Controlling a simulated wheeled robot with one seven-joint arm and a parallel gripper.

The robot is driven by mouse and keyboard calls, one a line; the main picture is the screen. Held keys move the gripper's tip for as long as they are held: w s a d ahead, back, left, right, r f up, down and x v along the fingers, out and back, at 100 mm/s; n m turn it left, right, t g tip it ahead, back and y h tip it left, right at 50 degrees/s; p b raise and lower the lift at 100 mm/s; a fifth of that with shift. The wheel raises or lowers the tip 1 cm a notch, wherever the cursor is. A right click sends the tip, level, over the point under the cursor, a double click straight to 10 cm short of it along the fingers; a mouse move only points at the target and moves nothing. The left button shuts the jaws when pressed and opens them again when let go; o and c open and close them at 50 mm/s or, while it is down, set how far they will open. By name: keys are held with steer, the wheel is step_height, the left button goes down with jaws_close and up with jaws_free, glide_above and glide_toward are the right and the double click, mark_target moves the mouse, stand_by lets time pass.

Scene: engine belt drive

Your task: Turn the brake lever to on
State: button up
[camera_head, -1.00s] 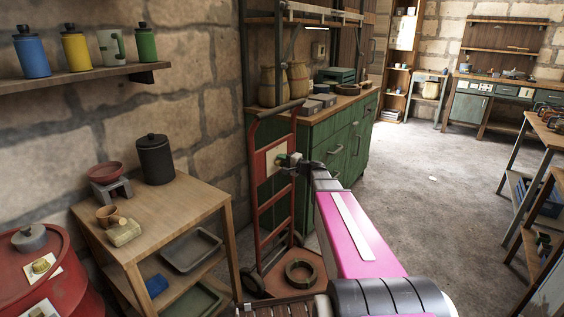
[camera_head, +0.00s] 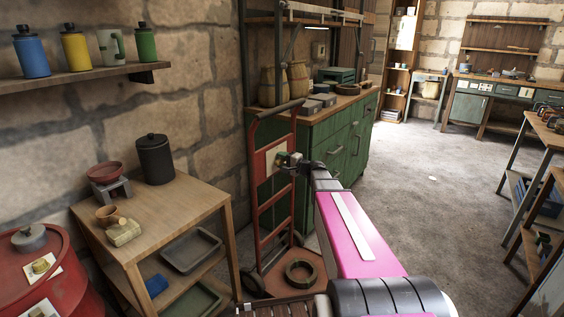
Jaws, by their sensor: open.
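A red hand truck (camera_head: 259,205) stands upright against the green cabinet. A pale plate (camera_head: 271,160) is fixed on its frame, with a small brass-and-green part (camera_head: 282,159) in front that may be the brake lever. My gripper (camera_head: 286,161) is open, right at this small part. I cannot tell whether the fingers are around it or touching it. The gripper hides part of the plate, and any on or off marking is too small to read.
A wooden side table (camera_head: 150,215) with a black canister (camera_head: 155,158) stands left of the hand truck. A red drum (camera_head: 62,285) is at the lower left. The green cabinet (camera_head: 340,150) is close behind my arm. The floor to the right is open.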

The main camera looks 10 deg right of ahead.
steer(key=v, duration=1)
steer(key=shift+s+d, duration=0.25)
stand_by(1.2)
